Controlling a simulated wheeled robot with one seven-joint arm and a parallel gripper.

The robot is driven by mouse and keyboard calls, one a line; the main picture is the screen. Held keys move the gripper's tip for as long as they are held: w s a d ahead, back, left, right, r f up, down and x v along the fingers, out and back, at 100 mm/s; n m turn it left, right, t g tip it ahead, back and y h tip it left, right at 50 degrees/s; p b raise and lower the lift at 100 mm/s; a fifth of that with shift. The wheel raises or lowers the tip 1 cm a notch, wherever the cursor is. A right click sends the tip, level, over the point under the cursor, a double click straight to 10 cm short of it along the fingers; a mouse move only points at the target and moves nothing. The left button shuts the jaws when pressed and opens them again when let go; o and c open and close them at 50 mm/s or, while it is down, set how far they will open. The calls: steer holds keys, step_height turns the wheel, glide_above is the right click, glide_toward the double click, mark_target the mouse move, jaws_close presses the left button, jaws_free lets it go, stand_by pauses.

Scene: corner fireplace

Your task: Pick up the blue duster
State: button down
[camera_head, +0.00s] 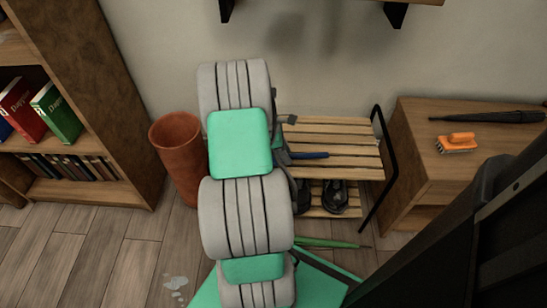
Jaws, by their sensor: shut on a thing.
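The blue duster (309,155) shows as a short dark blue length just right of my arm, over the slatted top of the wooden rack (345,145). My gripper (282,146) is mostly hidden behind my grey and green arm, with only dark parts of it showing at the arm's right edge. It is shut on the blue duster, which sticks out to its right. The duster's other end is hidden. I cannot tell whether the duster still touches the slats.
A terracotta vase (178,150) stands close left of my arm, beside a bookcase (100,100). Dark shoes (336,196) sit on the rack's lower shelf. A wooden cabinet (422,160) at right bears an orange brush (458,142) and a black umbrella (490,117). A green umbrella (330,243) lies low.

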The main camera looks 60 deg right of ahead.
steer(key=shift+r, duration=0.1)
step_height(320, 180, up, 28)
steer(key=p, duration=1.1)
